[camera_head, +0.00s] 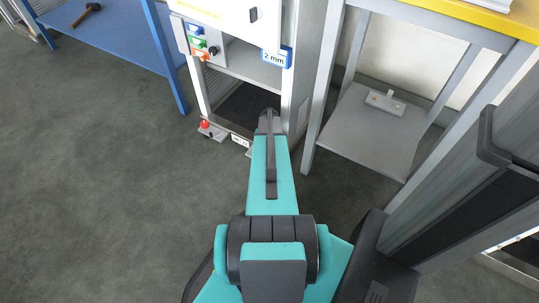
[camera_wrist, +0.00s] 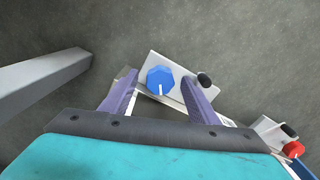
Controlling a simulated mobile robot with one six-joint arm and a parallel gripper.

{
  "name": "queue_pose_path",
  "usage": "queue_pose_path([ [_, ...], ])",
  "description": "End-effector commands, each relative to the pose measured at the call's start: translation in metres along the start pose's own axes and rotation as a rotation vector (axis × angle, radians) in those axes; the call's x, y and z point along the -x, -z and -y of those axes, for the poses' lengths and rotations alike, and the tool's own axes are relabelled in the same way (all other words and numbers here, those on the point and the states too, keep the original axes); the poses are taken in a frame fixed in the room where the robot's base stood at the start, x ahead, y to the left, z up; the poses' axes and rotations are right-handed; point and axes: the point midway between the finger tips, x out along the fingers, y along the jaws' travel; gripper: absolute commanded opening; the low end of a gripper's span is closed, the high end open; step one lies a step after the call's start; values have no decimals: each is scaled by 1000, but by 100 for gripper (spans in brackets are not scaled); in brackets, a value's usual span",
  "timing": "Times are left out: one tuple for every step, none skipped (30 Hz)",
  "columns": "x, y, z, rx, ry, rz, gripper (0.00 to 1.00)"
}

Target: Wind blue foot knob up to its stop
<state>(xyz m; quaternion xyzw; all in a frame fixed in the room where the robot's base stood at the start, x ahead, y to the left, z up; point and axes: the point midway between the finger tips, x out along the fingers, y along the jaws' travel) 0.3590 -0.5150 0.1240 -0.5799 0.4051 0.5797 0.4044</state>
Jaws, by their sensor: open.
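The blue foot knob (camera_wrist: 160,76) shows in the wrist view as a faceted knob with a white mark, on a pale foot plate (camera_wrist: 152,60). My gripper (camera_wrist: 159,82) is open, with one purple finger on each side of the knob. Gaps show between the fingers and the knob; I cannot tell how far down the fingers reach beside it. A black cylindrical peg (camera_wrist: 204,79) stands on the same plate, just beyond the right finger's tip. In the head view my arm hides the blue knob and the gripper's fingers.
A red knob (camera_wrist: 293,150) on another foot is at the lower right; it also shows in the head view (camera_head: 205,124). A grey leg (camera_wrist: 45,78) lies left of my gripper. The dispenser frame (camera_head: 225,75) and a side table with a shelf (camera_head: 370,130) flank my arm.

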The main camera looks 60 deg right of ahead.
Motion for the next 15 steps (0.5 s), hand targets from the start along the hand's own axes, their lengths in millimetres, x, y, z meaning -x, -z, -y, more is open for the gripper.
queue_pose_path([
  [6,0,0,0,0,0,55],
  [9,-1,0,0,0,0,55],
  [14,-1,0,0,0,-1,55],
  [17,-1,0,0,0,-1,55],
  [21,-1,0,0,0,-1,55],
  [27,-1,0,0,1,-2,55],
  [32,0,0,0,1,-2,55],
  [37,0,0,0,1,-2,55],
  [43,0,0,0,0,-2,55],
  [48,-1,0,0,0,-2,55],
  [53,-1,0,0,0,-2,55],
  [60,0,0,0,0,-3,55],
  [65,0,0,0,0,-3,55],
  [70,0,0,0,0,-3,55],
  [76,0,0,0,0,-3,55],
])
